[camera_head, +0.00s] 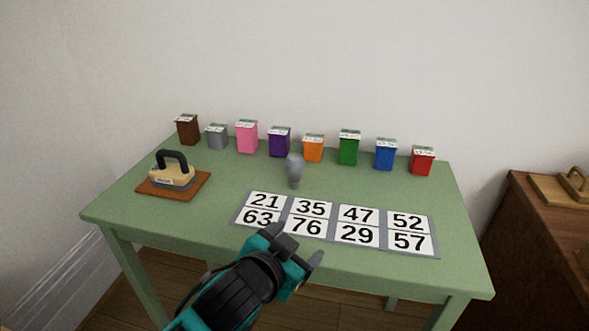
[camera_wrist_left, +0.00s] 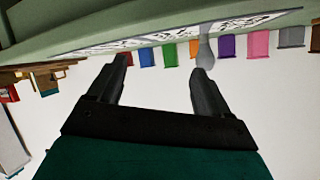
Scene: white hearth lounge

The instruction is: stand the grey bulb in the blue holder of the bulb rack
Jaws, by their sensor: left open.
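The grey bulb (camera_head: 295,167) stands upright on the green table, in front of the purple and orange holders. It also shows in the left wrist view (camera_wrist_left: 206,48), which is upside down. The blue holder (camera_head: 385,155) is in the back row, between the green and red ones; it shows in the left wrist view (camera_wrist_left: 147,57). My left gripper (camera_head: 295,247) is open and empty at the table's front edge, nearer than the bulb and apart from it; its fingers (camera_wrist_left: 160,68) show spread in the wrist view. My right gripper is not in view.
Several other coloured holders, such as the green (camera_head: 349,148) and red (camera_head: 422,162), line the table's back. A grey-framed number mat (camera_head: 434,220) lies at the front. A black-handled block (camera_head: 172,174) rests on a brown board at left. A brown cabinet (camera_head: 530,230) stands at right.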

